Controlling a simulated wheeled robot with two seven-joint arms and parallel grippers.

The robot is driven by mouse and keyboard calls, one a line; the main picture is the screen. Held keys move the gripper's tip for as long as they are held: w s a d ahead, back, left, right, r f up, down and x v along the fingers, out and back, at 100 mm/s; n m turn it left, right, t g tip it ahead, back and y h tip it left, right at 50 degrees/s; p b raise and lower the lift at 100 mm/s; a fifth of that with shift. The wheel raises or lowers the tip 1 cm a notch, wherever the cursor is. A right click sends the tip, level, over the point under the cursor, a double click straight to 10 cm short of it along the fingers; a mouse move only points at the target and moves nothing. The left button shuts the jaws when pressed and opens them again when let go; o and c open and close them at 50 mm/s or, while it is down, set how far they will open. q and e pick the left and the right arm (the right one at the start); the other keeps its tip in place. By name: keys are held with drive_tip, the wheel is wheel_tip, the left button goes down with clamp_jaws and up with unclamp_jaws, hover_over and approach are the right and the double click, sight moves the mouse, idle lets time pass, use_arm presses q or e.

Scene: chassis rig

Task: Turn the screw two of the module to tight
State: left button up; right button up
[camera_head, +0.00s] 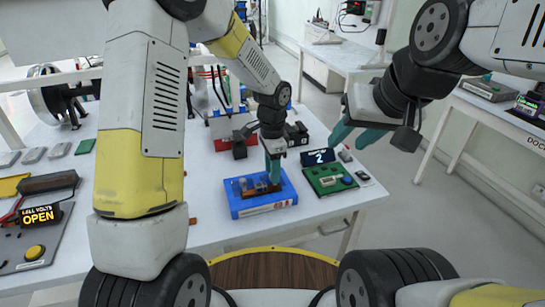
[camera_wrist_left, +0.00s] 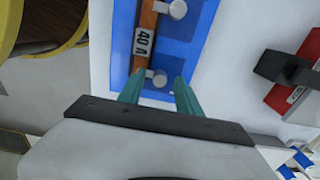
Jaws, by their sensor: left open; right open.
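The blue module (camera_head: 282,200) lies flat on the white table. An orange-brown bar with a "40 A" label (camera_wrist_left: 143,40) runs along it between two silver screw heads, one near (camera_wrist_left: 157,77) and one far (camera_wrist_left: 178,9) in the left wrist view. No number on either screw is readable. My left gripper (camera_head: 272,172) points down over the module. In the left wrist view its teal fingers (camera_wrist_left: 156,88) are open, one on either side of the near screw head; contact cannot be told. My right gripper (camera_head: 357,134) is open and empty, raised right of the module.
A green board (camera_head: 325,182) with a small display showing "2" (camera_head: 318,157) stands right of the module. A red-based block (camera_wrist_left: 290,90) with black parts sits beside the module. A panel reading "OPEN" (camera_head: 41,215) is at left. Bare table lies in front of the module.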

use_arm(q)
wheel_tip(320, 180, up, 8)
drive_tip(key=shift+f, duration=0.2)
drive_tip(key=shift+r, duration=0.1)
drive_tip(key=shift+a+r, duration=0.2)
drive_tip(key=shift+r, duration=0.15)
drive_tip(key=s+a+r+n+t, duration=0.3)
drive_tip(key=s+a+r+n, duration=0.4)
drive_tip(key=r, duration=0.4)
drive_tip(key=s+a+r+n+t+h, duration=0.1)
drive_tip(key=s+a+r+n, duration=0.1)
drive_tip(key=s, duration=0.4)
drive_tip(key=s+a+r+n+t+h, duration=0.1)
drive_tip(key=s+a+r+n+t, duration=0.1)
drive_tip(key=s+a+n, duration=0.2)
drive_tip(key=s, duration=0.2)
drive_tip(key=shift+s+a+r+n, duration=0.15)
drive_tip(key=shift+s+a+n, duration=0.15)
drive_tip(key=shift+n, duration=0.1)
